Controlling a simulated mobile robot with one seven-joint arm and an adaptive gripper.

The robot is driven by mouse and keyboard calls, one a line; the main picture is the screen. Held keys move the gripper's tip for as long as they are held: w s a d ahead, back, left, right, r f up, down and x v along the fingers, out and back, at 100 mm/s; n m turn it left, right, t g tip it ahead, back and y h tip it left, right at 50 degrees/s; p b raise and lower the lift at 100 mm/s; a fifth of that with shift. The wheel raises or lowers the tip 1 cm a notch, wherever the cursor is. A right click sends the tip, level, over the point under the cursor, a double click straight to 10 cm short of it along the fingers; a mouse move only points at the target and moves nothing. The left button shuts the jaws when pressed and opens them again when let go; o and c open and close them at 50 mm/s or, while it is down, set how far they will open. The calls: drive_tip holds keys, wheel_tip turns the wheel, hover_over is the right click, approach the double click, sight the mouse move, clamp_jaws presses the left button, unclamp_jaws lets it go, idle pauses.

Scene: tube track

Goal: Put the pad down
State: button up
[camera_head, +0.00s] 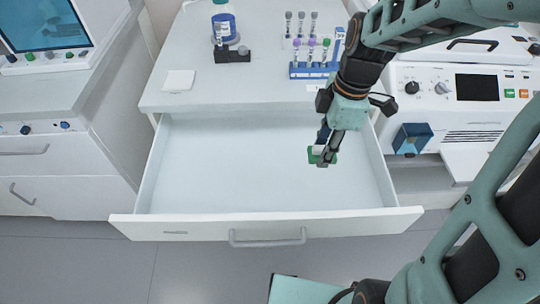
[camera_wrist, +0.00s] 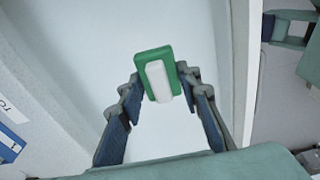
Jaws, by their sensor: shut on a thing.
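The pad is a small green block with a white part on top. In the wrist view the pad (camera_wrist: 158,75) sits between the two fingertips of my gripper (camera_wrist: 160,88), which are closed on its sides. In the head view the pad (camera_head: 317,156) shows partly behind my gripper (camera_head: 322,150), over the right part of the open drawer (camera_head: 230,175). The drawer's floor below looks bare. I cannot tell how high the pad is above the drawer floor.
On the counter (camera_head: 260,92) stand a rack (camera_head: 310,70) of several capped tubes, a blue-labelled bottle (camera_head: 224,22), a black holder (camera_head: 232,55) and a white square (camera_head: 179,80). A machine (camera_head: 480,85) is at right. The drawer's left and middle are free.

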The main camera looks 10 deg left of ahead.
drive_tip(key=shift+a+f, duration=0.3)
drive_tip(key=shift+a, duration=0.1)
drive_tip(key=w+a+f, duration=0.1)
drive_tip(key=a+f, duration=0.2)
drive_tip(key=a, duration=0.5)
drive_tip(key=b, duration=0.1)
hover_over(264, 171)
drive_tip(key=d, duration=0.2)
drive_tip(key=f, duration=0.5)
drive_tip(key=shift+a+f, duration=0.15)
drive_tip(key=shift+a, duration=0.05)
drive_tip(key=shift+a+f, duration=0.25)
drive_tip(key=shift+f, duration=0.05)
drive_tip(key=shift+w+a+f+b, duration=0.1)
drive_tip(key=shift+a+f+b, duration=0.05)
drive_tip(key=shift+f, duration=0.8)
drive_tip(key=shift+a+f+b, duration=0.15)
drive_tip(key=shift+f, duration=0.75)
drive_tip(key=shift+f, duration=0.25)
drive_tip(key=o, duration=1.2)
drive_tip(key=shift+r, duration=0.1)
